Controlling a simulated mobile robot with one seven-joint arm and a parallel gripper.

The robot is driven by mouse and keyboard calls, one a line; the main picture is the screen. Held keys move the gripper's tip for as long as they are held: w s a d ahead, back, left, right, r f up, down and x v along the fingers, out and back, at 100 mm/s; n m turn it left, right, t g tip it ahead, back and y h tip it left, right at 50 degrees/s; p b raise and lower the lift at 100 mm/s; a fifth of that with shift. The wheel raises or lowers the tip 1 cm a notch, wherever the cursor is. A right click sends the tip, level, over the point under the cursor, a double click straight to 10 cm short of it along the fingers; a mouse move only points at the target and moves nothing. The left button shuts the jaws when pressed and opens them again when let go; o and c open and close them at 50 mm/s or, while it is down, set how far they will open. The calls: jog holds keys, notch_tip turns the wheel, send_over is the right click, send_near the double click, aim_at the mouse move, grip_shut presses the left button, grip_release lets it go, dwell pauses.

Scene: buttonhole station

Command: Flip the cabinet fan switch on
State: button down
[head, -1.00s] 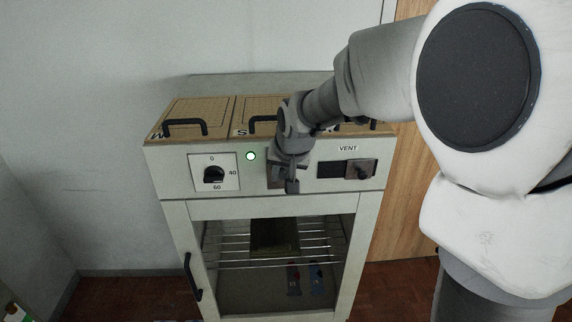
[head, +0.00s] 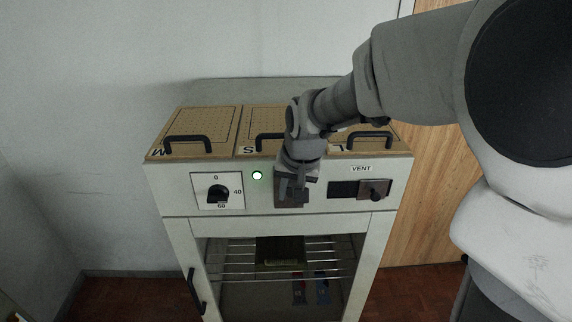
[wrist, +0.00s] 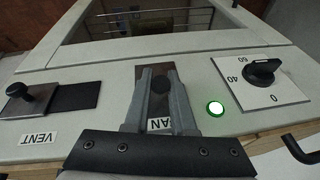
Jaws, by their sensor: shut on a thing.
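The cabinet's fan switch (head: 280,192) is a dark plate on the front panel, between the green lamp and the vent slider. In the wrist view its dark knob (wrist: 160,84) shows between the fingers. My gripper (head: 292,198) is in front of the switch and shut on the knob; the fingers also show in the wrist view (wrist: 161,90). The fan label (wrist: 160,124) is partly covered by a finger. The fingers hide much of the switch, so its exact position is hard to tell. The green lamp (head: 257,175) beside it is lit.
A timer dial (head: 218,193) sits left of the lamp. The vent slider (head: 374,190) is to the right, its knob at the right end of the slot. Handled lids (head: 205,128) cover the top. A glazed door (head: 209,240) with a black handle is below.

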jog(key=c, duration=0.8)
grip_release()
jog(key=shift+o, duration=0.2)
jog(key=b+v, duration=0.1)
jog(key=v, duration=1.6)
jog(key=shift+r, duration=0.2)
jog(key=s+d+f+t+b, duration=0.1)
jog(key=s+d+f, duration=0.3)
jog(key=s+f, duration=0.2)
jog(key=s+d+f+n+h+b, duration=0.1)
jog(key=s+d+f, duration=0.3)
jog(key=s, duration=0.5)
notch_tip(320, 180, down, 2)
jog(key=shift+s+d+f+n+t+b, duration=0.15)
jog(key=shift+s+d+n+t+b, duration=0.2)
jog(key=shift+b, duration=0.2)
